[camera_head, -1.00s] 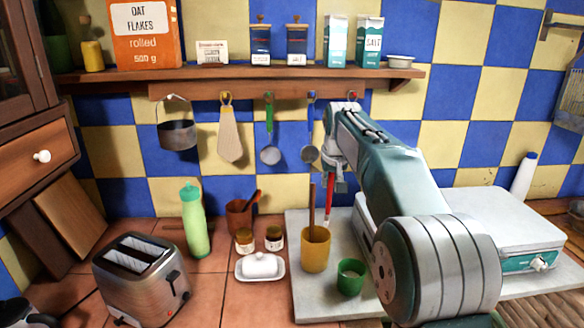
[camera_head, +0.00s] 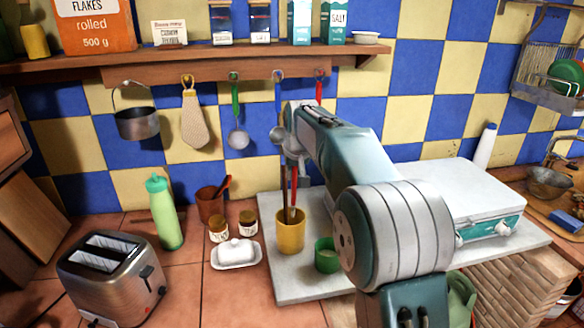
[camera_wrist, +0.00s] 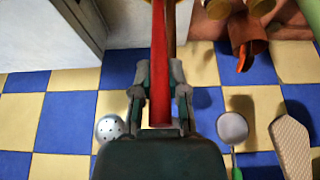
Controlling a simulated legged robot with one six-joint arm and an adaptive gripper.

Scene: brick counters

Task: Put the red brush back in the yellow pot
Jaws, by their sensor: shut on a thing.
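The red brush (camera_head: 295,188) hangs nearly upright in my gripper (camera_wrist: 160,95), which is shut on it. The brush (camera_wrist: 160,60) runs between the two fingers in the wrist view. In the head view, my arm partly hides the gripper. The yellow pot (camera_head: 290,236) stands on a pale slab, with a brown wooden stick (camera_head: 284,187) upright in it. The brush's lower end is at the pot's mouth, close beside the stick. I cannot tell whether its tip is inside the rim. Part of the pot's yellow rim (camera_wrist: 205,14) shows at the wrist view's top.
A green cup (camera_head: 326,257) stands right of the pot. Two small jars, a butter dish (camera_head: 236,253) and a brown pot (camera_head: 210,204) are to its left. Utensils hang from the rail (camera_head: 215,72) behind. A white-lidded appliance (camera_head: 455,200) is to the right.

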